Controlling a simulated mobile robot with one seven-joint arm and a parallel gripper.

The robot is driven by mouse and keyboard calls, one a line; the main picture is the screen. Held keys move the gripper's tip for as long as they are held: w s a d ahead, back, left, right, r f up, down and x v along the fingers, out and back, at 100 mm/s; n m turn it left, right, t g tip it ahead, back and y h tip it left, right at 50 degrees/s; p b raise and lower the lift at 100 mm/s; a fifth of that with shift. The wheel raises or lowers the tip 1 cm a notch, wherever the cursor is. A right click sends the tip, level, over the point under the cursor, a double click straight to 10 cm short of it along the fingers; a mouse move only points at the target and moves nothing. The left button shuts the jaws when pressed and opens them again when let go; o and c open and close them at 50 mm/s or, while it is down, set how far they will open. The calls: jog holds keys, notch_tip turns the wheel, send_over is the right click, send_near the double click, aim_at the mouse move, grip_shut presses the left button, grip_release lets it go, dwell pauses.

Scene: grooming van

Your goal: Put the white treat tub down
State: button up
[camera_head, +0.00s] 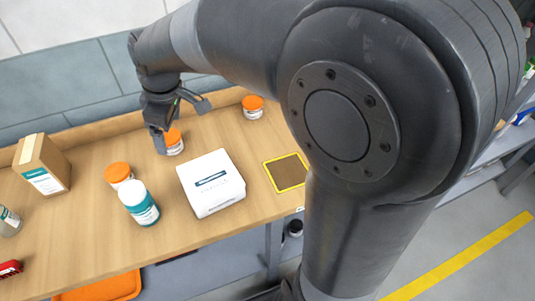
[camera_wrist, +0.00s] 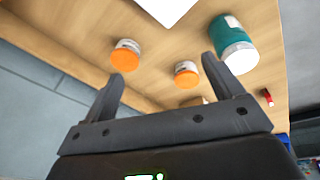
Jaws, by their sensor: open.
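Three white tubs with orange lids stand upright on the wooden bench; I cannot tell which one is the treat tub. The middle tub (camera_head: 174,145) is closest to my gripper (camera_head: 180,123), and a finger overlaps its left edge. Another tub (camera_head: 118,173) stands front left, and one (camera_head: 252,107) stands back right. In the wrist view, my gripper (camera_wrist: 162,75) is open with nothing between its fingers. The nearest tub (camera_wrist: 125,55) shows beyond the left fingertip, and another tub (camera_wrist: 187,74) shows farther off between the fingers.
A white box (camera_head: 211,183) and a white-and-teal jar (camera_head: 140,204) stand in front of the middle tub. A brown carton (camera_head: 42,165) is at left. A yellow-edged dark square (camera_head: 286,173) lies bare on the bench at right. A raised wooden edge runs along the back.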

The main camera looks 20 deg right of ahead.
jog(key=s+d+r+m+t+h, duration=0.1)
jog(key=s+d+r+m+t, duration=0.1)
jog(key=s+d+m, duration=1)
jog(key=s+d+t, duration=0.1)
jog(key=s+d, duration=0.3)
jog(key=s, duration=0.2)
jog(key=shift+s+d+r+m+h, duration=0.3)
jog(key=shift+d+m, duration=0.1)
